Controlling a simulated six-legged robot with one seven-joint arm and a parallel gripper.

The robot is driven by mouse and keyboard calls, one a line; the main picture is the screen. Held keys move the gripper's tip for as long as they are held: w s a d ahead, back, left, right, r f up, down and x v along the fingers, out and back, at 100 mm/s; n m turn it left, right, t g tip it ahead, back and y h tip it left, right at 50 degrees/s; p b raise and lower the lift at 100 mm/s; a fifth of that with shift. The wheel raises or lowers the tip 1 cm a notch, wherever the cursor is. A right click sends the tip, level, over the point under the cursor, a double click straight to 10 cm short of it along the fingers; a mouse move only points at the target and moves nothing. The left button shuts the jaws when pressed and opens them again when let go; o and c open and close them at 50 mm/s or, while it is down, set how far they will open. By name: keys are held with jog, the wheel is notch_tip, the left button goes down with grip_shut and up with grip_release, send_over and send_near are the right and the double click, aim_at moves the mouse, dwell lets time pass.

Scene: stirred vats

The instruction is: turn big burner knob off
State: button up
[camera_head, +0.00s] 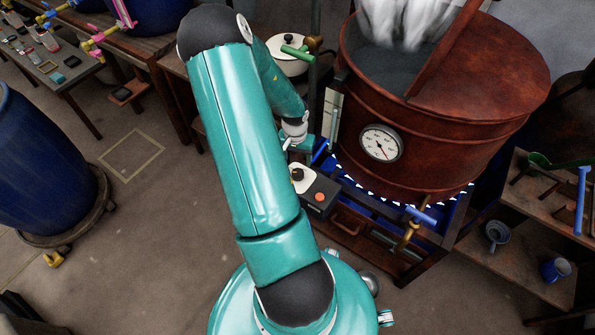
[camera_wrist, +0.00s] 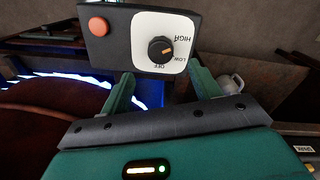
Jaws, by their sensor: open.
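The big burner knob (camera_wrist: 160,49) is a black round dial on a white plate marked HIGH, LOW and OFF, in the wrist view. Its pale orange pointer faces right, between the HIGH and LOW marks. The black control box (camera_wrist: 136,35) also has an orange-red button (camera_wrist: 98,26). In the head view the knob (camera_head: 297,174) and box (camera_head: 323,188) stand at the burner's front, partly behind my arm. My gripper (camera_wrist: 160,72) is open, its green fingers apart, with the knob framed between and beyond them. No contact with the knob shows.
A large rusty vat (camera_head: 450,125) with a dial gauge (camera_head: 381,143) stands over the blue-and-white flames (camera_head: 345,181). A brass tap with a blue handle (camera_head: 421,215) juts out below. A shelf (camera_head: 515,262) stands at right. Open floor (camera_head: 150,220) lies at left.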

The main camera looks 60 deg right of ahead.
aim_at(298, 172)
notch_tip(298, 172, down, 8)
jog(key=shift+s+f, duration=0.1)
jog(key=c, duration=1)
jog(key=shift+o, duration=0.2)
